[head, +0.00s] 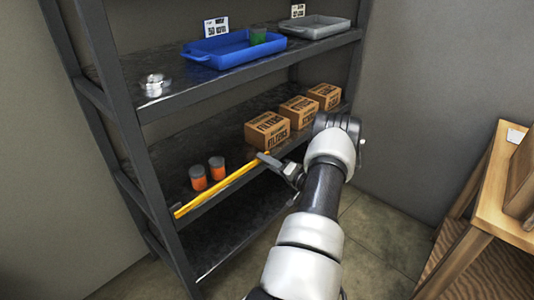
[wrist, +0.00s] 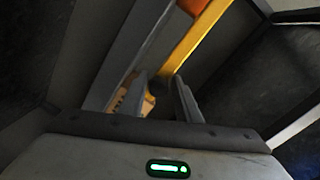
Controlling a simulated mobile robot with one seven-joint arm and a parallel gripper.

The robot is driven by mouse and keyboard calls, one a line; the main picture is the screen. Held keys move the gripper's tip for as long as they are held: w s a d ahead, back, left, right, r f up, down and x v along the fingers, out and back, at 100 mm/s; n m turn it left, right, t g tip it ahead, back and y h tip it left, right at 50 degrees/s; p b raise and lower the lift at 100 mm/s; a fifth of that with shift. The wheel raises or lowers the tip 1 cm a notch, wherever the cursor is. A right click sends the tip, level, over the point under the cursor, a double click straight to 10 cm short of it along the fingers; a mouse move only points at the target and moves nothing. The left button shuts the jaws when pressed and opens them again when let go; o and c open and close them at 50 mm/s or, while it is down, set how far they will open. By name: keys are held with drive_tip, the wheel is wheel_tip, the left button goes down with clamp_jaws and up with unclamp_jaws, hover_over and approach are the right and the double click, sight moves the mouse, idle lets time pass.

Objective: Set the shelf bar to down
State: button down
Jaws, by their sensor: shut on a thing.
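The yellow shelf bar (head: 222,184) runs along the front of the middle shelf, its left end by the front left post. My gripper (head: 268,160) is at the bar's right end and is shut on it. In the wrist view the bar (wrist: 197,37) comes down from the top to between the fingers of my gripper (wrist: 165,88). The exact contact between fingers and bar is partly hidden.
Several filter boxes (head: 267,131) stand further right on the middle shelf (head: 225,147). A blue tray (head: 225,50), grey tray (head: 315,29) and metal item (head: 154,84) are above. A wooden table (head: 492,205) stands at right.

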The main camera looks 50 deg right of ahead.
drive_tip(key=shift+f, duration=0.4)
drive_tip(key=c, duration=1.5)
unclamp_jaws()
drive_tip(key=shift+f, duration=0.15)
drive_tip(key=shift+c, duration=0.2)
drive_tip(key=shift+s, duration=0.1)
drive_tip(key=s+r+p, duration=0.1)
drive_tip(key=s+p, duration=0.1)
drive_tip(key=s, duration=1.5)
drive_tip(key=shift+d+p, duration=0.25)
drive_tip(key=shift+p, duration=0.1)
